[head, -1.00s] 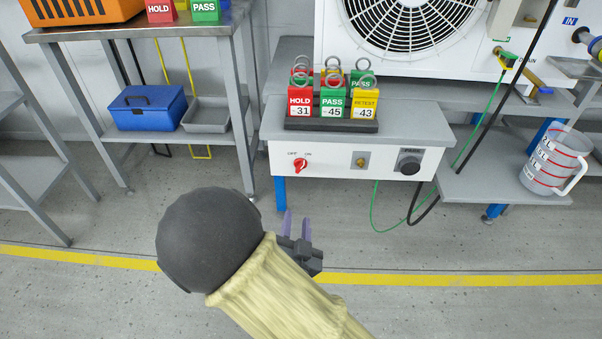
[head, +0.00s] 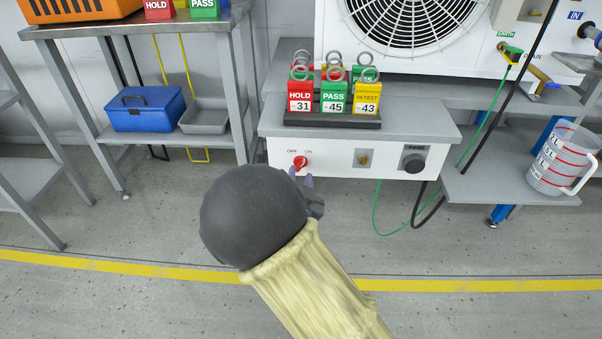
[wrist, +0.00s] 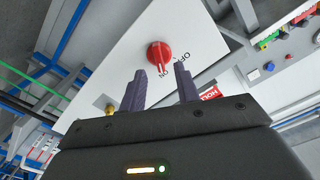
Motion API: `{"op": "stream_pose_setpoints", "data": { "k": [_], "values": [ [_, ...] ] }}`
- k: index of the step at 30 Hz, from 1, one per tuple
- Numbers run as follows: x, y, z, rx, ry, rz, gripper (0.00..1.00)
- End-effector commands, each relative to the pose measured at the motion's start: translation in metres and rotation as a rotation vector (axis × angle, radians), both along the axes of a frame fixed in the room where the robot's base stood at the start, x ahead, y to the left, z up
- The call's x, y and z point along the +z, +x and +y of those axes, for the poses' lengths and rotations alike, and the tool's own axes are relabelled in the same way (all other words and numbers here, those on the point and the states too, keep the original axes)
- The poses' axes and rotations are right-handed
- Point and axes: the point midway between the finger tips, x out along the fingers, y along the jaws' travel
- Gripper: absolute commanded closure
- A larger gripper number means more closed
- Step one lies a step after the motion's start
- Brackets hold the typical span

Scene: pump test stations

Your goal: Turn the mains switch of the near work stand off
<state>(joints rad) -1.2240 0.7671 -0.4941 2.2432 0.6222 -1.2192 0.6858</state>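The mains switch (head: 300,162) is a red rotary knob on the white front panel (head: 335,157) of the near work stand, with OFF printed to its left and ON to its right. In the wrist view the red knob (wrist: 160,54) lies just beyond the fingertips, roughly between them, and its light pointer mark appears turned toward ON. My gripper (head: 300,176) is just in front of and below the knob. In the wrist view my gripper (wrist: 161,70) is open, with nothing between its purple fingers. I cannot tell if a fingertip touches the knob.
A brass fitting (head: 363,159) and a dark round knob (head: 413,163) share the panel. Tagged blocks stand in a black rack (head: 330,121) above. A measuring jug (head: 563,160) stands on the right shelf. Green and black cables hang right of the panel. The floor in front is clear.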

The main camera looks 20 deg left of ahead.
Motion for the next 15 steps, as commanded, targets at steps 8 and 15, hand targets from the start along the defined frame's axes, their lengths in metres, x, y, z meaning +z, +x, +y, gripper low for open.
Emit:
{"op": "stream_pose_setpoints", "data": {
  "k": [8,15],
  "values": [
    [-0.001,0.035,0.008,-0.001,0.0,-0.001,0.68],
    [0.0,0.038,0.009,-0.001,-0.001,0.0,0.68]
  ]
}}
